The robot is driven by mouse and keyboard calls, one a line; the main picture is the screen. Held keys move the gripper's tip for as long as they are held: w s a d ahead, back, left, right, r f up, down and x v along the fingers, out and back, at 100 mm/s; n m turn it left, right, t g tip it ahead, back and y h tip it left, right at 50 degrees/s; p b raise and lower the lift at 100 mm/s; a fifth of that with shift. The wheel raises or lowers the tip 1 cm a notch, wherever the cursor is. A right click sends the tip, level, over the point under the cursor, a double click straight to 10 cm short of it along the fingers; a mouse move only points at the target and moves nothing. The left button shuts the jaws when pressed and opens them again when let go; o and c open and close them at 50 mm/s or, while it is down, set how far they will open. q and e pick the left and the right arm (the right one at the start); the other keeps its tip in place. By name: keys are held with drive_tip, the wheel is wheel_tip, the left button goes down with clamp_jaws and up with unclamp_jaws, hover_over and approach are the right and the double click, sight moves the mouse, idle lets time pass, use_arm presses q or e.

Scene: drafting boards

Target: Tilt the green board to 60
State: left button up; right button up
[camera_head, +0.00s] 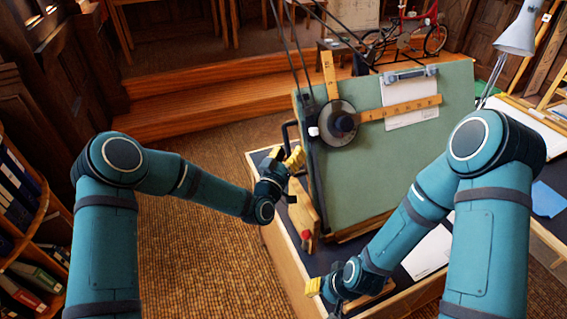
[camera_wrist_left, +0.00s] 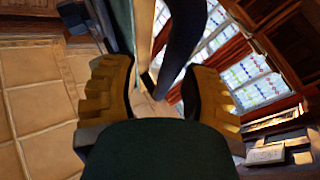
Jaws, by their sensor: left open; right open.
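The green board (camera_head: 390,165) stands steeply tilted on the drafting table (camera_head: 283,262). A drafting head with two orange scales (camera_head: 400,108) and a clipped white sheet are on its face. A dark handle (camera_head: 290,133) shows at its left edge. A wooden side piece with a red knob (camera_head: 305,235) stands below that edge. My left gripper (camera_head: 294,158) is open beside the board's left edge, near the handle. In the left wrist view a dark curved bar (camera_wrist_left: 186,35) shows beyond the open yellow fingers; contact cannot be told. My right gripper (camera_head: 318,286) is low at the table's front, its jaws barely visible.
White paper (camera_head: 428,254) lies on the table below the board, near my right arm. A grey lamp (camera_head: 517,35) and another table stand at the right. A bookshelf (camera_head: 25,235) is at the left. A red bicycle (camera_head: 405,35) stands behind. The floor left of the table is clear.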

use_arm(q)
drive_tip(key=v, duration=1.1)
drive_tip(key=shift+s, duration=0.2)
